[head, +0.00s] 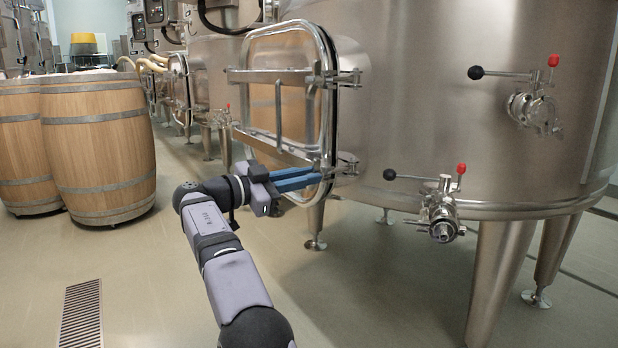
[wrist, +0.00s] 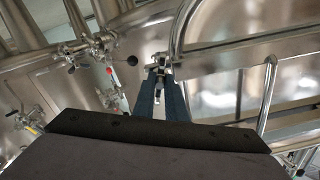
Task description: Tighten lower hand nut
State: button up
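The lower hand nut (wrist: 160,70) is a small metal piece at the right end of the lower bar (head: 275,148) across the vat door; in the head view my fingertips mostly hide it. My gripper (head: 318,175) has two long blue fingers reaching in from the left to that end of the bar. In the wrist view the gripper (wrist: 161,82) has the nut at or between its fingertips, with a gap between the fingers. I cannot tell whether both fingers touch the nut.
Two valves with red and black knobs stick out to the right, upper (head: 535,110) and lower (head: 440,215). Wooden barrels (head: 100,150) stand at left. The floor in front is clear.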

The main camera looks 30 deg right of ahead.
jog(key=shift+o, duration=0.2)
jog(key=shift+a, duration=0.15)
jog(key=a, duration=0.8)
jog(key=shift+a+p, duration=0.35)
dwell(0.3)
jog(key=shift+n, duration=0.3)
